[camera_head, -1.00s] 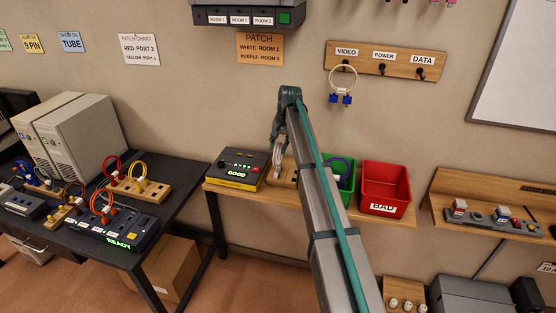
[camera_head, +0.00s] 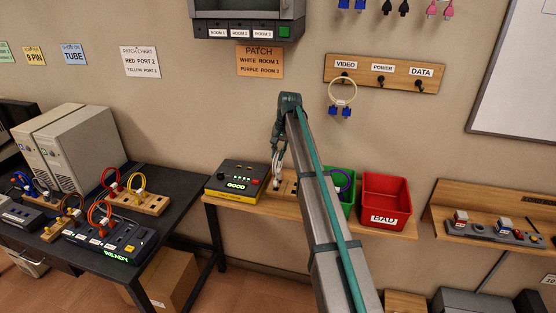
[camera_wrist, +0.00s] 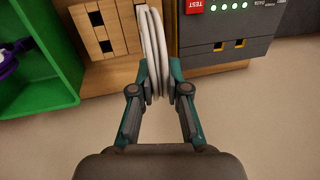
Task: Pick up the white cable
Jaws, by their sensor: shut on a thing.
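The white cable (camera_wrist: 154,50) is a bundle of white loops in the wrist view. My gripper (camera_wrist: 158,78) is shut around it, with one finger on each side. In the head view my gripper (camera_head: 277,146) is above the wooden shelf, and the white cable (camera_head: 277,168) hangs below it, beside the tester. The cable's lower end is close to the slotted wooden block (camera_wrist: 105,28). I cannot tell whether it touches the block.
The tester (camera_head: 236,181) reads GOOD and stands left of the cable. A green bin (camera_wrist: 68,92) with a purple cable is partly hidden behind my arm in the head view. A red BAD bin (camera_head: 386,199) stands right of it. The dark table (camera_head: 172,199) holds other cables.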

